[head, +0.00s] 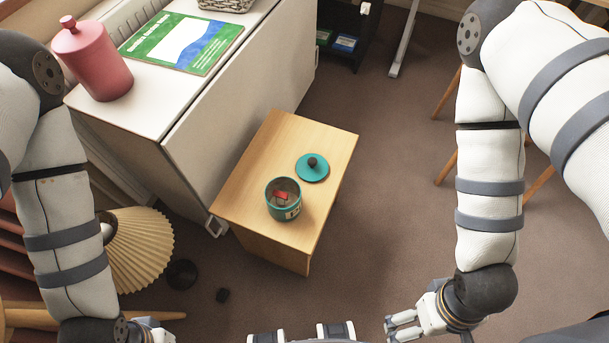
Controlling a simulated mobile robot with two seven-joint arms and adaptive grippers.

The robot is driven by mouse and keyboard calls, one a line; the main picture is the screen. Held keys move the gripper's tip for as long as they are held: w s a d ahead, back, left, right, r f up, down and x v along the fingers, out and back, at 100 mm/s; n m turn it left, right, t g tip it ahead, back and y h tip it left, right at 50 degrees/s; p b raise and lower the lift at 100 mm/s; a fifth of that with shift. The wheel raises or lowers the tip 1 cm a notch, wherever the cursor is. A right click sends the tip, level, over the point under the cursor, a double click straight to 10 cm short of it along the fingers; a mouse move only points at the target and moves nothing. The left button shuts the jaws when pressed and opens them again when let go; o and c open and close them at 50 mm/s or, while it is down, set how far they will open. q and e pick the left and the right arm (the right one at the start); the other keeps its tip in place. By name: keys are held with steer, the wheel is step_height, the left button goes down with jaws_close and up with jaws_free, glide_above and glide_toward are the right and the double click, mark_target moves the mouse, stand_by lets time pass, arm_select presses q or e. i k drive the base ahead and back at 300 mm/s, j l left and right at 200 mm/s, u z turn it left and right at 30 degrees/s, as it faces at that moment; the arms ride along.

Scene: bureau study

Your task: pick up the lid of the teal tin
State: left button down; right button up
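The teal tin (283,212) stands upright and uncovered on a small wooden table (253,178), with a red item inside it. Its teal lid (320,174) lies flat on the same table, behind and to the right of the tin, with its dark round knob facing up. The lid and tin are apart. My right gripper (396,328) is low at the bottom right, in front of the table and well away from the lid. Its fingers are apart with nothing between them. My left arm comes down at the left edge; its gripper's fingers are not visible.
A white cabinet (215,135) stands against the table's left side, with a pink canister (92,62) and a green-and-blue book (182,42) on top. A pleated lampshade (146,250) is on the floor at left. Carpet to the table's right is clear.

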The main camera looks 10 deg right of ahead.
mark_target(311, 167)
steer(key=i+l+u, duration=0.1)
steer(key=l+u, duration=0.85)
steer(key=k+l+u, duration=0.1)
steer(key=l+u, duration=1.1)
steer(key=l, duration=0.15)
steer(key=k+l+u, duration=0.1)
steer(key=l+u, duration=0.3)
